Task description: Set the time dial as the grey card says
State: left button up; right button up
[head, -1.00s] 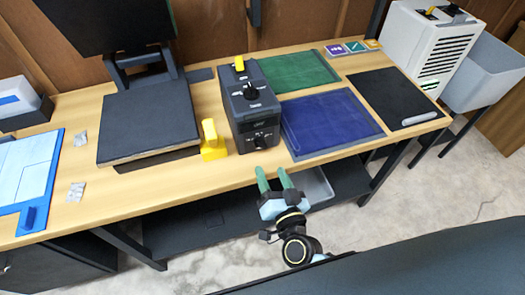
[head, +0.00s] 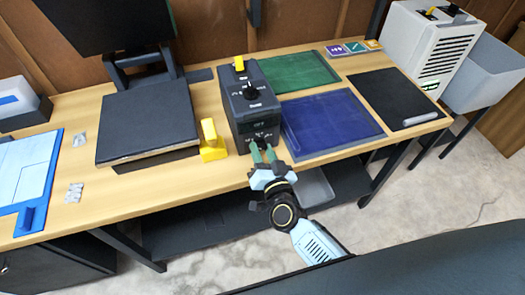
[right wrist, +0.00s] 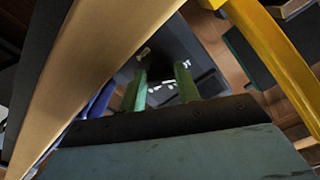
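A dark grey control box (head: 238,102) stands on the bench, with a black knob (head: 252,91) and a yellow lever (head: 239,65) on top. Its front panel (head: 258,126) has a small dark display and white marks too small to read. I cannot tell which control is the time dial. My right gripper (head: 263,153) is at the low front of the box, its green fingers apart and empty. In the right wrist view the fingers (right wrist: 162,82) point at the dark box (right wrist: 172,50); contact is unclear. No plain grey card is clearly identifiable. My left gripper is out of view.
A yellow block (head: 212,142) stands just left of the box, near a dark press (head: 148,120). Blue (head: 330,125) and green (head: 298,70) mats lie to the right. Small grey pieces (head: 75,192) lie at left. Small coloured cards (head: 354,47) lie at the back.

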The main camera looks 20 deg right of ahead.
jog(key=c, duration=0.5)
jog(key=shift+o, duration=0.2)
